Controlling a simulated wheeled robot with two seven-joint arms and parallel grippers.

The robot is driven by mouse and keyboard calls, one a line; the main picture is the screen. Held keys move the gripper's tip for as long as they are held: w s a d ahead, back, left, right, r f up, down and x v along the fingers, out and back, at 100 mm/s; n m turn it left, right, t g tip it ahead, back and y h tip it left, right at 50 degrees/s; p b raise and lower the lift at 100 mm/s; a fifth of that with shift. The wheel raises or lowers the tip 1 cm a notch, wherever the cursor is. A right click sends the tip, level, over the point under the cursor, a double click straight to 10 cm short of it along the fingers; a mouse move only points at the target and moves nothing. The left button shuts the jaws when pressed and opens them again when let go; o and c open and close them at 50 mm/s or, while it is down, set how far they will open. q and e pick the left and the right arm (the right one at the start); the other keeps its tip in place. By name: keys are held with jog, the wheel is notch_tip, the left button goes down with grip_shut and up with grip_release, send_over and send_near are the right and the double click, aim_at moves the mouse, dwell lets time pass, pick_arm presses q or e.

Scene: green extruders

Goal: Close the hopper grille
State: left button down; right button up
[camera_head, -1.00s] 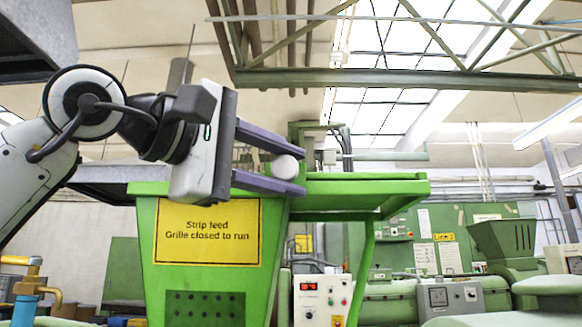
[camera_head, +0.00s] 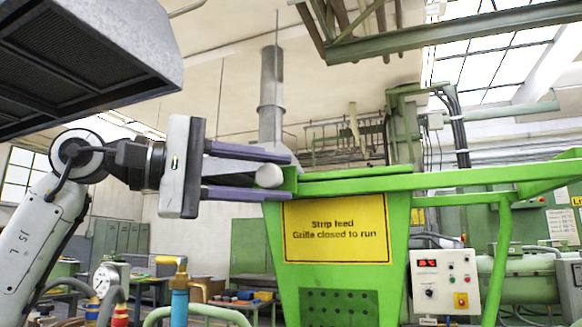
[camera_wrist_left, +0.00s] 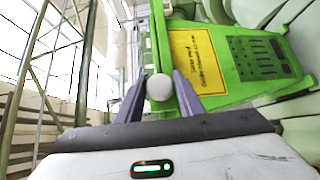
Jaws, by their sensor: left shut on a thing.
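The green hopper (camera_head: 345,277) stands centre-right in the head view, with a yellow sign (camera_head: 338,228) reading "Strip feed, Grille closed to run". My left gripper (camera_head: 277,176) reaches in from the left, at the hopper's upper left corner. Its purple fingers are shut on a pale round knob (camera_head: 269,176). In the left wrist view the knob (camera_wrist_left: 160,87) sits between the fingertips, beside the hopper's green edge (camera_wrist_left: 166,40). The grille's surface cannot be made out, so its angle is unclear. My right gripper is not in view.
A green feed frame (camera_head: 450,182) runs right from the hopper top, above a control box (camera_head: 447,285) with a red display. A dark hood (camera_head: 80,65) hangs at the upper left. A blue and brass pipe fitting (camera_head: 180,300) stands low in front.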

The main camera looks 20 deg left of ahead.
pick_arm(q)
jog(key=shift+a, duration=0.15)
jog(key=c, duration=1.4)
grip_release()
jog(key=shift+a, duration=0.1)
jog(key=shift+o, duration=0.2)
jog(key=b+v, duration=0.1)
jog(key=v, duration=0.9)
jog(key=shift+a, duration=0.15)
jog(key=shift+s, duration=0.1)
